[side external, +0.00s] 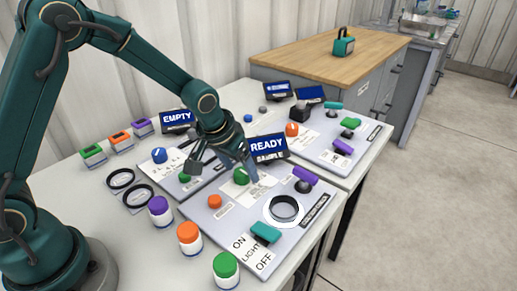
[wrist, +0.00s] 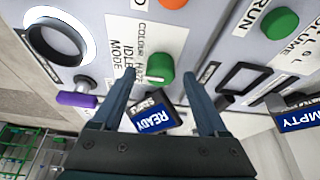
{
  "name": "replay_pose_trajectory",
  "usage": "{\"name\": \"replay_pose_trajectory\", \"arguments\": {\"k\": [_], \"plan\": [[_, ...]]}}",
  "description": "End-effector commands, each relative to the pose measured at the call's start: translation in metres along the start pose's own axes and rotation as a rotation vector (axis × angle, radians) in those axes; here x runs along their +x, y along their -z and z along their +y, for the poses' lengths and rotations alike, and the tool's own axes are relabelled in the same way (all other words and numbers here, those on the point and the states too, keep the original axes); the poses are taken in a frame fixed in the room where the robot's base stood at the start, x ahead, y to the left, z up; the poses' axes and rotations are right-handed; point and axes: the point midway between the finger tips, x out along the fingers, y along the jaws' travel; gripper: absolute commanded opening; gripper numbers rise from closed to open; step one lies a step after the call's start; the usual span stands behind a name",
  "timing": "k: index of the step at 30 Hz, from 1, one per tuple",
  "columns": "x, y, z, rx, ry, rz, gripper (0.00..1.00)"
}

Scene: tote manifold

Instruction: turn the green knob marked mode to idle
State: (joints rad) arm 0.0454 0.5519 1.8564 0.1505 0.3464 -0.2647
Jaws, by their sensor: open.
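The green knob (side external: 241,175) stands on the nearest grey panel, just in front of a small screen (side external: 268,147) reading READY. In the wrist view the green knob (wrist: 160,68) sits beside a label (wrist: 122,62) with the words MODE and IDLE. The knob's exact pointing is hard to tell. My gripper (side external: 239,166) is open above the knob. In the wrist view my gripper (wrist: 160,77) has one finger on each side of the knob, with a gap on both sides. The READY screen (wrist: 152,118) shows between the fingers.
An orange knob (side external: 214,201), a purple-handled lever (side external: 305,176), a ring (side external: 285,208) and a teal switch (side external: 265,232) share this panel. Lidded jars (side external: 189,236) stand along its left edge. A second screen (side external: 176,119) reads EMPTY. More panels lie behind.

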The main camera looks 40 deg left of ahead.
Motion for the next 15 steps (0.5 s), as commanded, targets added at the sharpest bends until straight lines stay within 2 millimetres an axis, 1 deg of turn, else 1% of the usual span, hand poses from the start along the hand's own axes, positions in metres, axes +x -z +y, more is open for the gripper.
{"name": "replay_pose_trajectory", "arguments": {"k": [9,15], "plan": [[-0.036,0.001,0.0,0.0,-0.001,0.005,0.76],[-0.047,0.0,0.0,0.0,0.0,0.001,0.76]]}}
